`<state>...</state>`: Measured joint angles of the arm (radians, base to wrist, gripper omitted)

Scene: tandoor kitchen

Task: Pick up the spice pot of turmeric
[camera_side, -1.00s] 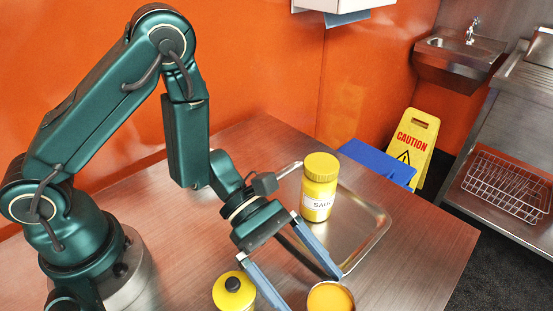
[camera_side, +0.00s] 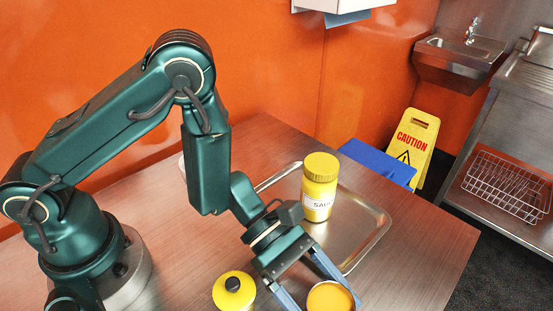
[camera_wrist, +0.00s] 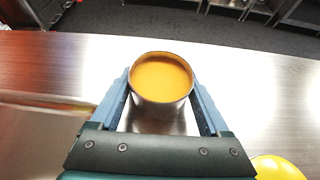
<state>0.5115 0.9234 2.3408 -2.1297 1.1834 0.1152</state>
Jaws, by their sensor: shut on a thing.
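The spice pot of turmeric (camera_side: 330,297) is a small round metal pot filled with orange-yellow powder. It stands at the bottom edge of the side view, partly cut off. In the wrist view the pot (camera_wrist: 161,80) sits upright between the two blue fingers. My gripper (camera_side: 320,290) is shut on the pot, one finger on each side. The gripper also shows in the wrist view (camera_wrist: 161,97). Whether the pot touches the table cannot be told.
A yellow jar with a black knob (camera_side: 234,292) stands close left of my gripper. A labelled yellow jar (camera_side: 320,187) stands on a metal tray (camera_side: 372,240) behind it. The table (camera_side: 428,250) is clear to the right.

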